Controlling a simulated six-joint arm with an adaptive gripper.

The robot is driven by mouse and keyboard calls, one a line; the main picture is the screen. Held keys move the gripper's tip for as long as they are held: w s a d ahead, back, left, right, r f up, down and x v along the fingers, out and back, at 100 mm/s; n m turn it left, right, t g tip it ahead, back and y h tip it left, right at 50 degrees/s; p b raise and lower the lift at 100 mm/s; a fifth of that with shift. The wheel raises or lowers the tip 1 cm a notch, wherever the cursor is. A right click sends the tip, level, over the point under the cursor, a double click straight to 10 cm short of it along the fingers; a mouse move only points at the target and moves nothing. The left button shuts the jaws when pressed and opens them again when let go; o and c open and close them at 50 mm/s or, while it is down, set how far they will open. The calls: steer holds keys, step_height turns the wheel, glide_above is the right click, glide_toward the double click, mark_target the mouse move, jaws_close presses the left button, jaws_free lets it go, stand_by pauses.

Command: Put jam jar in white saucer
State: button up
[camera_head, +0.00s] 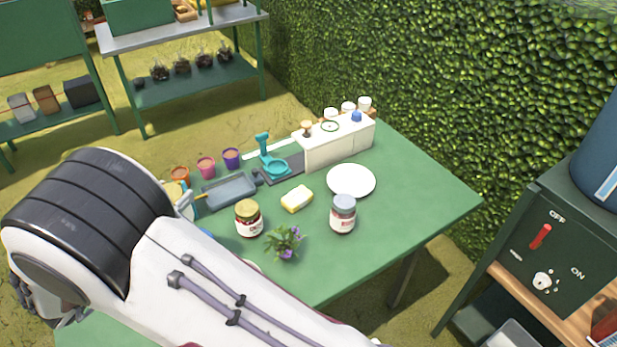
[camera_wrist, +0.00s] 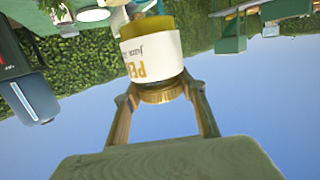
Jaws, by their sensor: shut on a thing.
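In the wrist view, my gripper (camera_wrist: 165,88) is shut on the gold lid of a jar (camera_wrist: 150,52). The jar has a cream label with gold lettering starting "PE". It appears upside down there, as does the scene. In the head view, my arm hides my gripper, and I cannot make out the held jar. The white saucer (camera_head: 351,181) lies empty on the green table (camera_head: 420,195). A dark red jar with a gold lid (camera_head: 248,218) and one with a grey lid (camera_head: 342,214) stand upright in front of it.
A yellow sponge (camera_head: 297,199), a purple flower plant (camera_head: 285,243), a grey tray (camera_head: 230,191) and a teal stand (camera_head: 272,163) are on the table. A white box (camera_head: 335,140) stands behind the saucer. The table right of the saucer is clear.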

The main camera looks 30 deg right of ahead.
steer(key=w+d+m+g+h, duration=0.1)
steer(key=w+d+m+g, duration=0.15)
steer(key=d, duration=1.05)
steer(key=w+d+m+g+h, duration=0.1)
steer(key=w+d+g, duration=0.15)
steer(key=d, duration=0.95)
steer(key=s+d+m+g+h, duration=0.1)
steer(key=s+d+m+g, duration=0.1)
steer(key=d, duration=0.9)
steer(key=s+d+m+g, duration=0.1)
steer(key=s+d+g, duration=0.1)
steer(key=d, duration=0.9)
steer(key=shift+d+f, duration=0.2)
steer(key=shift+f, duration=1)
steer(key=shift+d+f, duration=0.15)
steer(key=shift+f, duration=1.05)
steer(key=shift+f, duration=0.1)
steer(key=shift+f, duration=3)
steer(key=shift+f, duration=0.1)
steer(key=shift+f, duration=1.8)
